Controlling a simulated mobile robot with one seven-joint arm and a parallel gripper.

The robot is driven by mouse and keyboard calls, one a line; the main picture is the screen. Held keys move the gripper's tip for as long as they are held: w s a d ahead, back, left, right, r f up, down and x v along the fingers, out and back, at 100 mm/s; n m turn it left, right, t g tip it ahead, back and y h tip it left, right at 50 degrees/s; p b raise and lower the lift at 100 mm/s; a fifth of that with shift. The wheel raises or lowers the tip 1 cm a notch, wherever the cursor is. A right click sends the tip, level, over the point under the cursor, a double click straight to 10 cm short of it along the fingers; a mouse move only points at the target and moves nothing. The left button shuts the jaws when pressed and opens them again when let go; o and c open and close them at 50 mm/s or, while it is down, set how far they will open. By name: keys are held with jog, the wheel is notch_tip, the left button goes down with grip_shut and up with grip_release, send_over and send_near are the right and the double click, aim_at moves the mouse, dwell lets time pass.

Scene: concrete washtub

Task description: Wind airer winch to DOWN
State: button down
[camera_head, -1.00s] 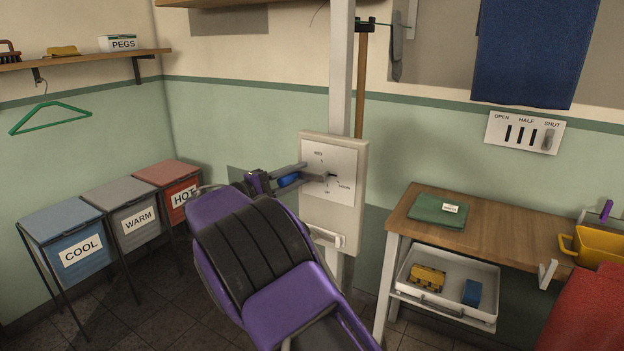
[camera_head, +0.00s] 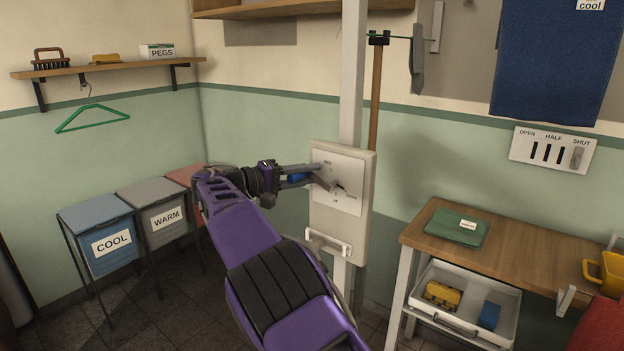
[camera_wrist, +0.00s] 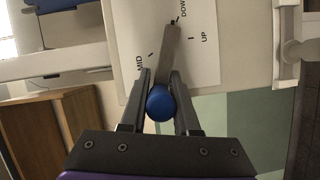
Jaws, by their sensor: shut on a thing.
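The airer winch is a pale wall board (camera_head: 359,222) with a white dial plate (camera_head: 347,207) and a grey crank (camera_head: 325,177) ending in a blue knob (camera_head: 295,178). My gripper (camera_head: 297,177) reaches it from the left and is shut on the knob. In the wrist view the blue knob (camera_wrist: 160,104) sits between both fingers. The grey crank arm (camera_wrist: 172,55) runs from it up the plate, and its dark far tip lies close to the DOWN label. MID is left of the arm there, UP right. The fingers hide part of the knob.
A white bar handle (camera_head: 328,243) sticks out below the dial. A wooden bench (camera_head: 530,248) with a green cloth (camera_head: 458,227) stands right. A tray (camera_head: 463,318) sits under it. Laundry bins (camera_head: 100,225) stand left. A shelf (camera_head: 110,66) and a green hanger (camera_head: 92,118) are above.

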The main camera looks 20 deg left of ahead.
jog(key=shift+d+r+m+y, duration=0.25)
jog(key=shift+r+m+y, duration=0.05)
jog(key=shift+r+m, duration=0.5)
jog(key=c, duration=0.7)
grip_release()
jog(key=shift+s+d, duration=0.1)
jog(key=shift+d, duration=0.05)
jog(key=shift+o, duration=0.2)
jog(key=shift+f, duration=0.15)
jog(key=shift+s+a, duration=0.15)
jog(key=shift+a, duration=0.1)
jog(key=p+v, duration=0.5)
jog(key=v, duration=1.2)
